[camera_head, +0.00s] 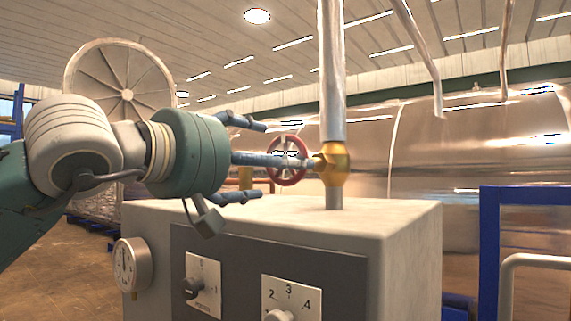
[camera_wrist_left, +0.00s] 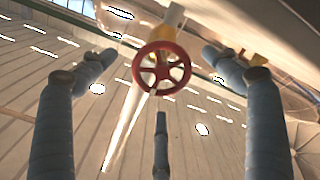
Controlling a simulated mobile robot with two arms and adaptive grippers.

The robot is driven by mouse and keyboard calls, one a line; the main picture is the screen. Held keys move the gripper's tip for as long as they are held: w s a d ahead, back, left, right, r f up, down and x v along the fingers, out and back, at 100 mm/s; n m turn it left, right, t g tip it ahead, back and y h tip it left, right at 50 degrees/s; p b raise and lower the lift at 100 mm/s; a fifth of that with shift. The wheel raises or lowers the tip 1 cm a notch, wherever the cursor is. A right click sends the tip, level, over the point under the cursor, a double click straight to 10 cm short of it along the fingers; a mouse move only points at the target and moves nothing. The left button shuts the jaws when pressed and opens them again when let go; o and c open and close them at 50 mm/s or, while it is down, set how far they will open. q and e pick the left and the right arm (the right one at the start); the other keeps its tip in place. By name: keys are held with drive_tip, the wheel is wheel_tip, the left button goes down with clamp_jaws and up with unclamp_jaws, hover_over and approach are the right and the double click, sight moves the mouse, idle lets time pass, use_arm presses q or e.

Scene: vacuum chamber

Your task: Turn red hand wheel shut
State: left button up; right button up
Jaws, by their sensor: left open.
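The red hand wheel (camera_head: 288,181) is mounted on the left side of a brass-yellow valve body (camera_head: 337,165) on a vertical metal pipe. My left gripper (camera_head: 263,161) comes in from the left with its three blue-grey fingers spread open and pointing at the wheel. In the wrist view the wheel (camera_wrist_left: 162,72) shows whole, roughly centred between the spread fingers of the left gripper (camera_wrist_left: 160,75). The fingers look apart from the rim, though the head view cannot settle whether the middle finger touches it. My right gripper is not in view.
A pale cabinet (camera_head: 410,230) with a dial gauge (camera_head: 132,265) and numbered knobs stands below the gripper and valve. The pipe (camera_head: 331,70) rises above the valve. A large shiny tank (camera_head: 470,165) lies behind, and a blue frame (camera_head: 490,250) stands at right.

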use_arm(q)
drive_tip(key=v, duration=0.6)
drive_tip(key=shift+s+a, duration=0.2)
drive_tip(key=shift+s, duration=0.15)
